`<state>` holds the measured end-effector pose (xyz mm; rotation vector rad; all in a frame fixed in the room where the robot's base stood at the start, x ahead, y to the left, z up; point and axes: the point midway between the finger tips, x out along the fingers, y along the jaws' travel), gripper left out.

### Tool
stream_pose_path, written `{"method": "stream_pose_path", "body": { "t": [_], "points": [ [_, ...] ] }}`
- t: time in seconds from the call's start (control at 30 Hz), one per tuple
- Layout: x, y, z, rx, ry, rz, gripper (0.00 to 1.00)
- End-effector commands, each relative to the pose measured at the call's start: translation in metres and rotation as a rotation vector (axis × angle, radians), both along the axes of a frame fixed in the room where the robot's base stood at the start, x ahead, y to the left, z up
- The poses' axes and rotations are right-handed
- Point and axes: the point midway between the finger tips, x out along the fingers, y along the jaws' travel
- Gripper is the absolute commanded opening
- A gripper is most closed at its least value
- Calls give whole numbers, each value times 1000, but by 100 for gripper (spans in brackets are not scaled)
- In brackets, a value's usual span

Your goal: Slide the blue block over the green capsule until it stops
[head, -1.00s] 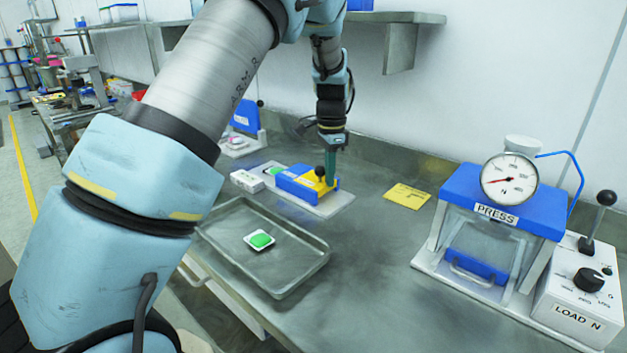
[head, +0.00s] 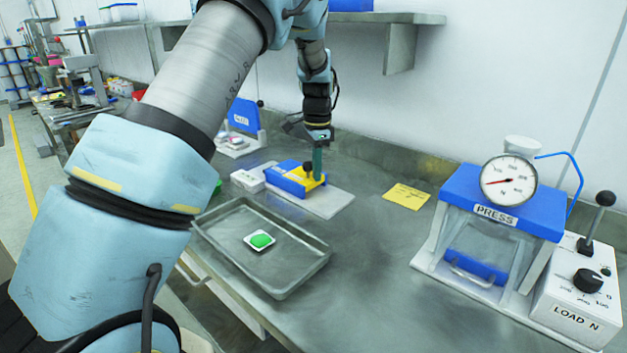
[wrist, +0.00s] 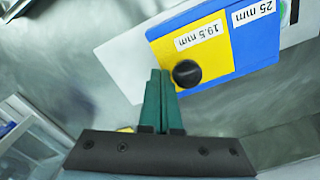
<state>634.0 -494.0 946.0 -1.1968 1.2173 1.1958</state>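The blue block (head: 290,180) sits on a pale base plate (head: 335,203) behind the tray. It has a yellow part with a black knob. In the wrist view the blue part (wrist: 245,50) is labelled 25 mm and the yellow part (wrist: 200,50) 19.5 mm. My gripper (head: 317,178) is shut, its green fingers together and empty. In the wrist view the fingertips (wrist: 160,72) are right beside the black knob (wrist: 187,73); I cannot tell if they touch. Another green capsule (head: 261,240) lies on a white square in the tray.
The metal tray (head: 300,278) is in front of the block. A white box (head: 246,181) stands close to the block's left end. A yellow note (head: 407,196) lies to the right. The press (head: 495,215) and load box (head: 575,300) stand far right. Bare bench lies between.

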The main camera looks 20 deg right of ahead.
Motion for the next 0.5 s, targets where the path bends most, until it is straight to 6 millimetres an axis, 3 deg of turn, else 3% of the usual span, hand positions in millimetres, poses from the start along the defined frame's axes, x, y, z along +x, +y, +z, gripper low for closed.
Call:
{"method": "stream_pose_path", "body": {
  "t": [0.5],
  "points": [
    [20, 11, 0, 1, 1, 1, 0]
  ]
}}
